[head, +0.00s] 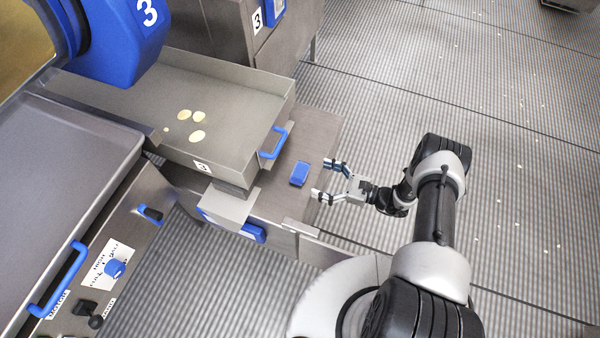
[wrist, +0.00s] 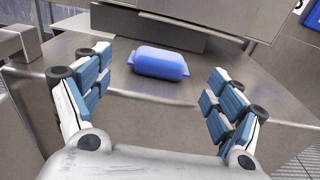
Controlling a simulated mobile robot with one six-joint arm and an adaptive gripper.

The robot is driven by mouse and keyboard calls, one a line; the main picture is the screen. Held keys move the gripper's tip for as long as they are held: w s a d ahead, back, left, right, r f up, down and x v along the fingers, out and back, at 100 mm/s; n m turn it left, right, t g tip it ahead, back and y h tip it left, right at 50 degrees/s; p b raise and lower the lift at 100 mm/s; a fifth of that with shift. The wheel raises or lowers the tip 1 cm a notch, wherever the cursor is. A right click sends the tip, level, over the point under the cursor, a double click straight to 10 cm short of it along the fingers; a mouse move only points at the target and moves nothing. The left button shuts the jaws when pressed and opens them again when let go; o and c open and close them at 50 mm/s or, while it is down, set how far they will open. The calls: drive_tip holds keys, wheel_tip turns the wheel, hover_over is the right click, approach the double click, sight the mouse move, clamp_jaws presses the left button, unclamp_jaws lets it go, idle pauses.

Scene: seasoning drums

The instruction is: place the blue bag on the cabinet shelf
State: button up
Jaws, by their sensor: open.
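The blue bag (head: 299,174) lies on a bare grey metal surface (head: 318,135), which looks like the cabinet shelf, to the right of the tray marked 3. In the wrist view the blue bag (wrist: 160,63) lies flat on the metal, ahead of the fingers and between their lines. My gripper (head: 325,179) is open and empty, with its fingertips just right of the bag and apart from it. In the wrist view my gripper (wrist: 158,88) shows both fingers spread wide. I cannot tell the fingertips' height above the surface.
A metal tray (head: 235,80) with several pale chips has a blue handle (head: 274,142) close to the bag. A blue drum part (head: 125,40) stands at the upper left. A control panel (head: 105,265) is at the lower left. The ribbed floor (head: 480,90) at right is open.

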sight(307, 173)
drive_tip(key=b+x, duration=0.1)
drive_tip(key=x, duration=0.5)
drive_tip(key=shift+w+a, duration=0.15)
drive_tip(key=shift+a, duration=0.1)
drive_tip(key=shift+c, duration=0.6)
drive_tip(key=c, duration=1.1)
drive_tip(key=shift+c, duration=0.2)
